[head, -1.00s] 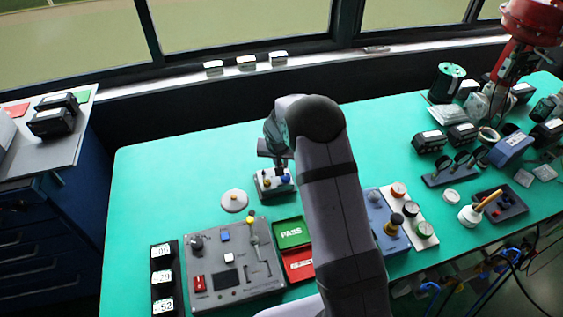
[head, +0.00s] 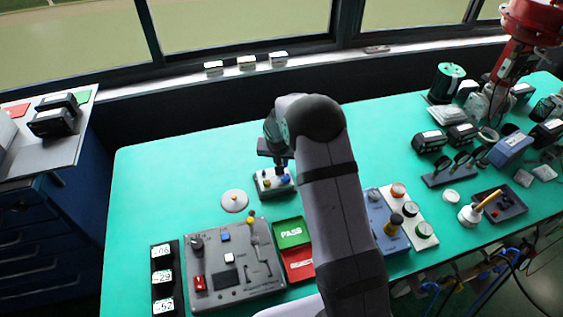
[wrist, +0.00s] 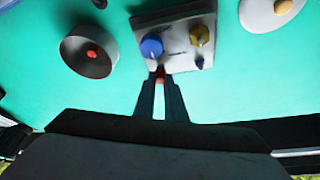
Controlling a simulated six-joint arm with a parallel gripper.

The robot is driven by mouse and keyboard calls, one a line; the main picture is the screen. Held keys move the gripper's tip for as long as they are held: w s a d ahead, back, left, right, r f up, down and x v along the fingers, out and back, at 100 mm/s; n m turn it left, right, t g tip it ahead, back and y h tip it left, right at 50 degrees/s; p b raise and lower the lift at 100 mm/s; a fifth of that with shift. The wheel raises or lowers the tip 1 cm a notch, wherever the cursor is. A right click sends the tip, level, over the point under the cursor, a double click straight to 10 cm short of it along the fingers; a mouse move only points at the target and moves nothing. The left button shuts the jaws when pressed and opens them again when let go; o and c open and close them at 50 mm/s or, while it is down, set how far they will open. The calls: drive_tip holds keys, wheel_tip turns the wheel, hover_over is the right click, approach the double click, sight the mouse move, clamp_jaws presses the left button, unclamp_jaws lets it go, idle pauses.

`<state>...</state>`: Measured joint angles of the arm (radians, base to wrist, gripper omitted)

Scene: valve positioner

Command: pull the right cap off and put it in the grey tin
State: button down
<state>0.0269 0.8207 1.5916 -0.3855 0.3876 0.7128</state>
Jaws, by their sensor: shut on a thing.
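The positioner block (head: 265,190) is a small light grey box with a yellow knob (wrist: 200,36) and a blue knob (wrist: 151,47) on top. My gripper (wrist: 160,76) is at the block's edge beside the blue knob. Its fingers are shut on a small red cap (wrist: 160,74), mostly hidden between the fingertips. I cannot tell whether the cap still touches the block. A dark blue fitting (wrist: 200,63) shows on the same edge. The round grey tin (wrist: 68,46) stands apart from the block, with a red piece inside; my arm hides it in the head view.
A white disc with a knob (head: 234,201) lies left of the block. In front are a grey control panel (head: 225,290), a green tray (head: 291,233) and a red tray (head: 298,264). Other devices crowd the table's right. The left of the green table (head: 150,190) is clear.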

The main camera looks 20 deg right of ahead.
drive_tip(key=shift+r+p, duration=0.5)
drive_tip(key=shift+r, duration=0.35)
idle(0.8)
drive_tip(key=shift+r+p, duration=1.1)
drive_tip(key=shift+r, duration=0.85)
drive_tip(key=s+d+r+p, duration=0.1)
drive_tip(key=s+d+p, duration=0.1)
drive_tip(key=d, duration=0.4)
drive_tip(key=s+d+r+p, duration=0.1)
drive_tip(key=s+d+p, duration=0.1)
drive_tip(key=d, duration=0.4)
drive_tip(key=shift+s+r, duration=0.3)
drive_tip(key=shift+s, duration=0.1)
drive_tip(key=shift+f, duration=0.2)
